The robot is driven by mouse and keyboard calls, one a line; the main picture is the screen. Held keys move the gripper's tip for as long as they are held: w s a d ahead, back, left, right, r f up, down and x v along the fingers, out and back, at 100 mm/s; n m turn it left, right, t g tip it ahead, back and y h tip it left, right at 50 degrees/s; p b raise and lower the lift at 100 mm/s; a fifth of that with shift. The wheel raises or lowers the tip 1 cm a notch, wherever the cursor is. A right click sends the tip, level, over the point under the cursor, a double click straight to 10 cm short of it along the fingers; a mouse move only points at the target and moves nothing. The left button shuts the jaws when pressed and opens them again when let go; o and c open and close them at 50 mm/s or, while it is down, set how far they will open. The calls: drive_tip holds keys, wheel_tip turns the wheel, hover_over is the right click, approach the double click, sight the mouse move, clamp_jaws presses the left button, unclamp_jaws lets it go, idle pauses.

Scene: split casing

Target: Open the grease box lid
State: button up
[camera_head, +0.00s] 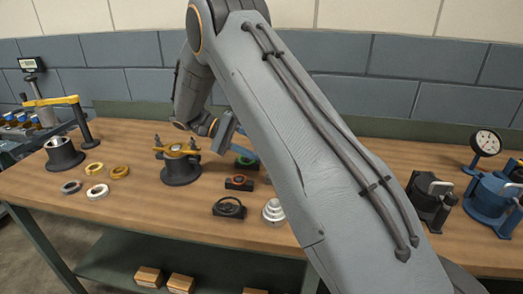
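I cannot single out a grease box or its lid for certain; it may be hidden behind my arm, which crosses the middle of the head view. My gripper (240,146) is small and partly covered by my forearm. It is over the bench beside a dark block with a green ring (246,163). Whether its fingers are apart, or hold or touch anything, does not show. A dark round casing with a yellow bar across its top (181,168) stands to the left of my gripper.
The wooden bench (130,215) holds loose rings (97,191), dark blocks with an orange ring (239,183) and a black ring (229,208), and stacked silver discs (273,212). Black (430,205) and blue (492,207) clamped units and a dial gauge (486,143) stand right. A yellow-armed post (86,125) stands left.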

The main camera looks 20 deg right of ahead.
wheel_tip(320, 180, up, 10)
drive_tip(key=b, duration=0.2)
idle(0.5)
idle(0.5)
